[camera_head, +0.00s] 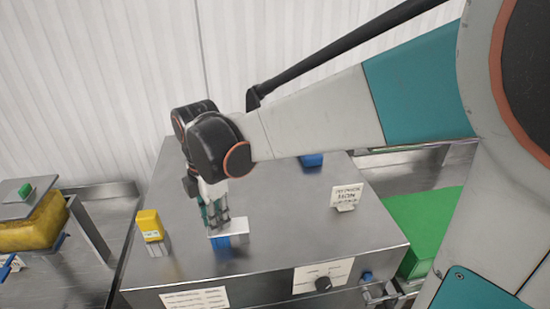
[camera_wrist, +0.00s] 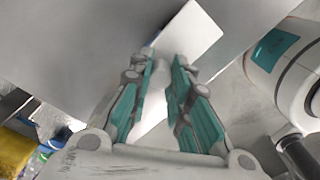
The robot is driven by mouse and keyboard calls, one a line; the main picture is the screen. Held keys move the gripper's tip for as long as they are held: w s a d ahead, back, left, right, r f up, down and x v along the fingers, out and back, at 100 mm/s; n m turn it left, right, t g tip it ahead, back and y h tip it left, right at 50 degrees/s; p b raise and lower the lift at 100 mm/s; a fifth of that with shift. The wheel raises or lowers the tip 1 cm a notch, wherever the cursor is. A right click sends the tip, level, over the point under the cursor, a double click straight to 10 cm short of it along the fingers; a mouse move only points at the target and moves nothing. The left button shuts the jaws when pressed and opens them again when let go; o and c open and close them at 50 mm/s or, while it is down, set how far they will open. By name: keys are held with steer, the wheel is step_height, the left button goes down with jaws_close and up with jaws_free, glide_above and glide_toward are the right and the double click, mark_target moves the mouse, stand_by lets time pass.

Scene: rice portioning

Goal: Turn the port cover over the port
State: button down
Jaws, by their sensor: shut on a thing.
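The port cover (camera_head: 236,227) is a pale flat plate on top of the steel machine, with a blue part (camera_head: 225,243) just under its front edge. My gripper (camera_head: 215,217) points down at it from behind and is shut on it. In the wrist view the cover shows as a bright white plate (camera_wrist: 192,35) beyond the fingertips. The teal-padded fingers of my gripper (camera_wrist: 162,72) stand on either side of a pale piece that appears joined to the cover. The port itself is not clearly visible.
A yellow labelled block (camera_head: 149,225) stands left on the steel machine top (camera_head: 285,215). A white sign card (camera_head: 346,196) stands right, and a blue block (camera_head: 311,160) lies behind. The front has a black knob (camera_head: 323,284). A side table holds a yellow object (camera_head: 35,225).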

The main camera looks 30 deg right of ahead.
steer(key=shift+s, duration=0.1)
steer(key=c, duration=1.4)
jaws_free()
steer(key=shift+a, duration=0.1)
steer(key=shift+c, duration=0.2)
step_height(320, 180, up, 12)
